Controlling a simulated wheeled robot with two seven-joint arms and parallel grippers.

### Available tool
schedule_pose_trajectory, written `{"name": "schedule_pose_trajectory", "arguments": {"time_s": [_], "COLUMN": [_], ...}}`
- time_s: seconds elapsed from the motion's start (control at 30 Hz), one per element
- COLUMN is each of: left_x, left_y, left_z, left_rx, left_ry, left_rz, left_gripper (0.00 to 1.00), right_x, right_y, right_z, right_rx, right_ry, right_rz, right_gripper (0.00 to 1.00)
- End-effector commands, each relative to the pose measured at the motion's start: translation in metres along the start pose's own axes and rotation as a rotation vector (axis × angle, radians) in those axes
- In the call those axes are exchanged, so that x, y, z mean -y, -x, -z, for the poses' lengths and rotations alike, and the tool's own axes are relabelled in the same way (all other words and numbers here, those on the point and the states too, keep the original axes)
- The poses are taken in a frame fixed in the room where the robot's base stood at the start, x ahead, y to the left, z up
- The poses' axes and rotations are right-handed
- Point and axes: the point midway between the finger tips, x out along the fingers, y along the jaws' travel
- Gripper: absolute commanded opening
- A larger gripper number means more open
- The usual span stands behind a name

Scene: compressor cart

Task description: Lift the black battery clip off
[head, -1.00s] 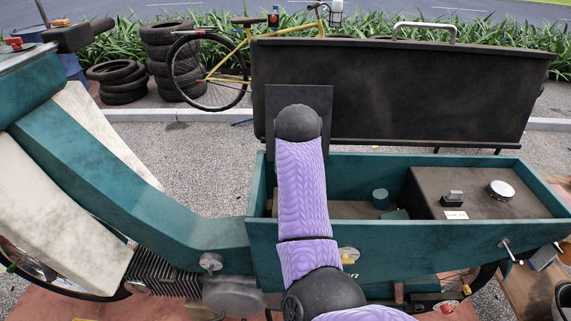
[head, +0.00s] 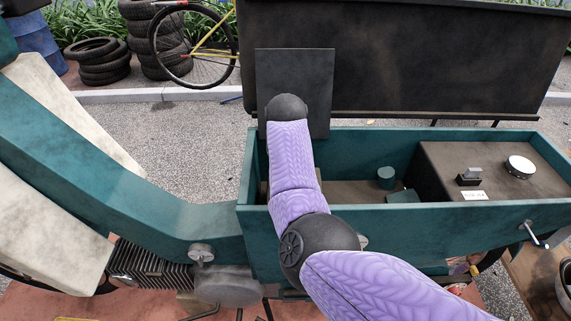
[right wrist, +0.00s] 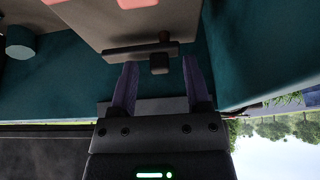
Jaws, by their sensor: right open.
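My right arm (head: 295,170) reaches over the left end of the teal cart box (head: 420,215) in the head view and hides its own gripper there. In the right wrist view my right gripper (right wrist: 161,88) is open, with its two fingers apart and nothing held. A small black block (right wrist: 160,64), which looks like the battery clip, sits just ahead of the fingertips, roughly centred between them. A brownish block (right wrist: 105,22) with a dark ledge lies alongside. I cannot make out the clip in the head view. My left gripper is not in view.
The raised dark lid (head: 420,60) and a dark upright plate (head: 265,85) stand behind the box. A brown housing (head: 440,160) with a white round dial (head: 520,166) and a black switch-like part (head: 469,178) fills the box's right end. Teal walls surround the gripper closely.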

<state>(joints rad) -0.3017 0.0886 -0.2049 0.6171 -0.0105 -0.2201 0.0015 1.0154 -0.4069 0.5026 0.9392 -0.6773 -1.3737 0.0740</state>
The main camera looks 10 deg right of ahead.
Motion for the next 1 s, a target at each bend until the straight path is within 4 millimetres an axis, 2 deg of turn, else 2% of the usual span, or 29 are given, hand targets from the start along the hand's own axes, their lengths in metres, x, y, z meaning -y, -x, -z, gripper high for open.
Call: {"name": "schedule_pose_trajectory", "arguments": {"time_s": [0.23,0.27,0.53,1.0], "left_x": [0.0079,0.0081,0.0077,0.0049], "left_y": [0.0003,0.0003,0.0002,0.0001], "left_z": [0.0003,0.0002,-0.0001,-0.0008], "left_rx": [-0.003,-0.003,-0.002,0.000], "left_ry": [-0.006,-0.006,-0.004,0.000], "left_rz": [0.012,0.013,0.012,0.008], "left_gripper": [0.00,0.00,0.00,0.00], "right_x": [0.0001,0.0001,0.0001,0.0002], "right_y": [-0.0002,-0.0002,-0.0002,-0.0003], "right_z": [0.0004,0.0004,0.0002,0.0001], "right_rx": [-0.001,-0.001,0.000,0.000], "right_ry": [0.001,0.001,0.001,0.001], "right_rz": [0.000,0.000,0.000,0.000], "right_gripper": [0.62,0.58,0.00,0.00]}}
